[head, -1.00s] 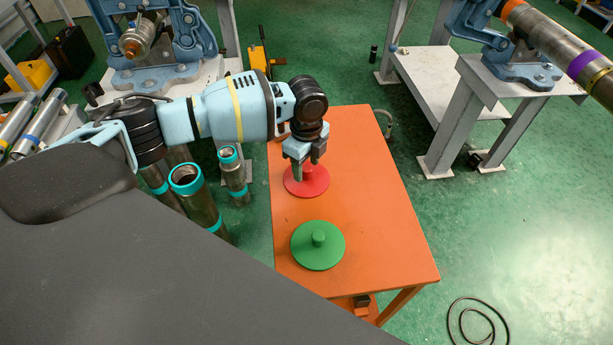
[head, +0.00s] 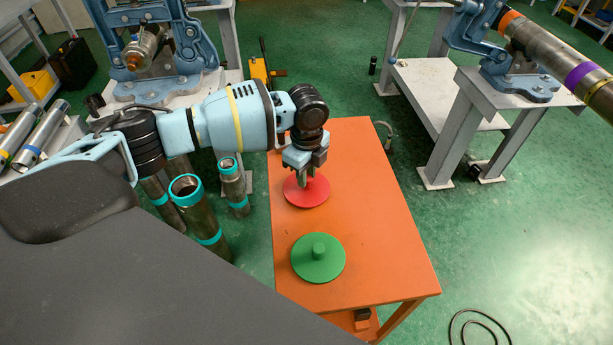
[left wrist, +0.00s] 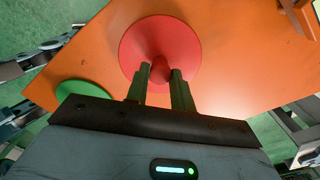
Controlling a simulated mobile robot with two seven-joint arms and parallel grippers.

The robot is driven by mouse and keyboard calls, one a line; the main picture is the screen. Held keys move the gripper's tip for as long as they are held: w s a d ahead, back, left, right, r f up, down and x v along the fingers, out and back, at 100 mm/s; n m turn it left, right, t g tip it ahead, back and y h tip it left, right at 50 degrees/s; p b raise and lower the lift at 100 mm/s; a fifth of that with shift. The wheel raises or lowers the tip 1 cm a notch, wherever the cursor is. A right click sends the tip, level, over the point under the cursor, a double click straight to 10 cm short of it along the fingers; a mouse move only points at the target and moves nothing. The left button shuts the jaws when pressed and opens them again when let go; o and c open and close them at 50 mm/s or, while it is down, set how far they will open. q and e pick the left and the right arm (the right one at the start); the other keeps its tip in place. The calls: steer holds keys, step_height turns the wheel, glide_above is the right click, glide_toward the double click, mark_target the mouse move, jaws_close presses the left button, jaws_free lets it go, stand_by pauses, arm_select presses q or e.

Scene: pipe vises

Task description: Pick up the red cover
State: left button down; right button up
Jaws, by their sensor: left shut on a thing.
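The red cover (head: 307,194) is a flat round disc with a central knob, lying on the orange table (head: 385,240). My left gripper (head: 309,178) is above it, pointing down, with its fingers shut on the knob. In the left wrist view the red cover (left wrist: 150,40) shows beyond the fingers, and the left gripper (left wrist: 158,80) has a fingertip on each side of the knob. The cover appears to rest on the table. My right gripper is not in view.
A green cover (head: 318,262) with a knob lies nearer on the same table, clear of the gripper. Several pipes with teal bands (head: 196,205) stand left of the table. A pipe vise bench (head: 480,130) stands at right. The table's right side is bare.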

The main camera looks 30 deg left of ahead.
arm_select(q)
step_height(320, 180, up, 3)
steer(key=shift+f, duration=0.15)
steer(key=s+a+r+p, duration=0.1)
steer(key=s+a, duration=0.2)
steer(key=s, duration=1.2)
steer(key=shift+s+r+p, duration=0.15)
steer(key=shift+s+p, duration=0.15)
steer(key=shift+s, duration=0.05)
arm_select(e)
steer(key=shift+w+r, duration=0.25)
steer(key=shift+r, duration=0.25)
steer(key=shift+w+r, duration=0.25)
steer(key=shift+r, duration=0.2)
arm_select(q)
steer(key=shift+d+r, duration=0.1)
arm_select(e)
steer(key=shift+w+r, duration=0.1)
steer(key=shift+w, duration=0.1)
